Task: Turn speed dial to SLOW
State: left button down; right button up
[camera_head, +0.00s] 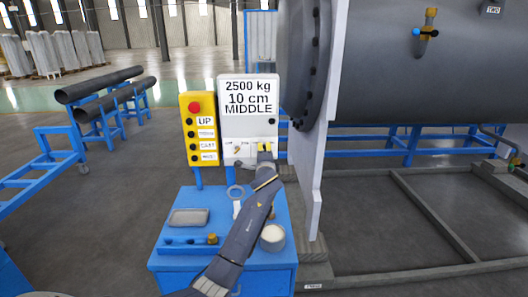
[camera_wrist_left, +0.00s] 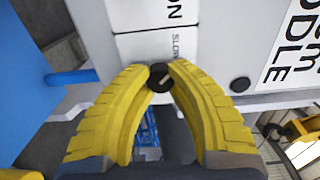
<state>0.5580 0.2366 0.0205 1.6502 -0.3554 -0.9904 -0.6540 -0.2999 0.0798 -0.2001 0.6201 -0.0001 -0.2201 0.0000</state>
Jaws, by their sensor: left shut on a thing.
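The white control box (camera_head: 249,129) stands upright behind the blue cart, with a sign reading 2500 kg, 10 cm, MIDDLE. My left gripper (camera_head: 265,149) is at the lower right of its front face. In the left wrist view, the yellow fingertips (camera_wrist_left: 160,76) are closed on a small round black dial (camera_wrist_left: 160,74) with a pale pointer line lying aslant. The word SLOW is printed on the white panel (camera_wrist_left: 150,44) close to the dial. I cannot tell which setting the pointer marks. In the head view the fingers hide the dial. My right gripper is not in view.
A yellow button panel (camera_head: 198,130) with a red button is left of the box. The blue cart (camera_head: 170,263) below carries a grey tray (camera_head: 188,218), a ring spanner (camera_head: 236,193) and a round tin (camera_head: 272,238). A large flanged grey shell (camera_head: 400,75) stands close on the right.

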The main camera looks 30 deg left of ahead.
pick_arm(q)
jog(key=shift+s+a, duration=0.1)
jog(key=shift+a, duration=0.1)
jog(key=c, duration=1.5)
grip_release()
jog(key=shift+s+a, duration=0.1)
jog(key=o, duration=0.4)
jog(key=shift+d, duration=0.2)
jog(key=v, duration=1.1)
jog(key=shift+s+d, duration=0.25)
jog(key=shift+s, duration=0.1)
